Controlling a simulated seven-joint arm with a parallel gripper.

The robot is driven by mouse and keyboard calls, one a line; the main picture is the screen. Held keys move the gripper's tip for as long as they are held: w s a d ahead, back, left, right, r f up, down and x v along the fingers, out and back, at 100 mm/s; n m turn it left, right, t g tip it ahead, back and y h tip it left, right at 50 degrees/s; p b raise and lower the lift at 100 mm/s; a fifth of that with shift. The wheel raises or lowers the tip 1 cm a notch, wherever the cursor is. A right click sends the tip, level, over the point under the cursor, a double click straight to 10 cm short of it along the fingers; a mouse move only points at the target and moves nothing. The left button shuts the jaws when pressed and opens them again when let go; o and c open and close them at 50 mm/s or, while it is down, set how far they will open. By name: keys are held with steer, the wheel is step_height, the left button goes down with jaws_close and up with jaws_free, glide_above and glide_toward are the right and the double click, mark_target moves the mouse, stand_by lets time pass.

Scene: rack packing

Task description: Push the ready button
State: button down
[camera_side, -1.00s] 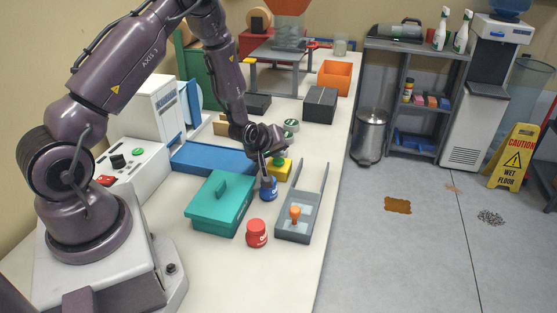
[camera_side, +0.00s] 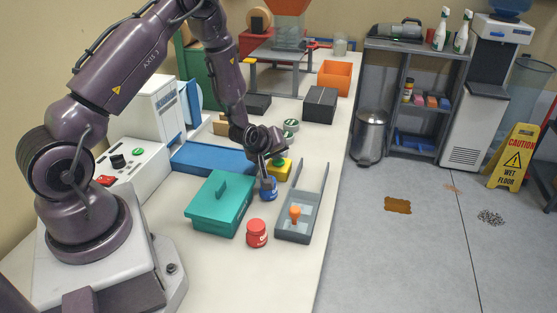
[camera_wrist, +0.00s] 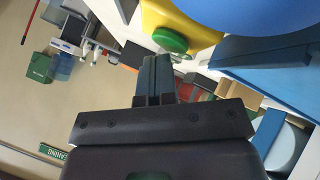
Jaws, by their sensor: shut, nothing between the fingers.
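The ready button looks to be the green cap on a yellow box (camera_side: 283,172), beyond the blue jar (camera_side: 268,190) in the side view. In the wrist view the green button (camera_wrist: 170,39) sits on the yellow box (camera_wrist: 185,22), just past my fingertips. My gripper (camera_side: 264,176) is low over the table, beside the yellow box and close above the blue jar. Its fingers (camera_wrist: 157,62) are together and empty in the wrist view. I cannot tell whether the fingers touch the button or the jar.
A teal lidded box (camera_side: 220,205) and a blue flat case (camera_side: 205,160) lie left of my gripper. A red jar (camera_side: 257,234) and a grey tray with an orange-topped piece (camera_side: 297,233) are nearer the camera. Bare table shows along the right edge.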

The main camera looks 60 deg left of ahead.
mark_target(276, 161)
steer(key=shift+r, duration=0.35)
steer(key=shift+r, duration=2.95)
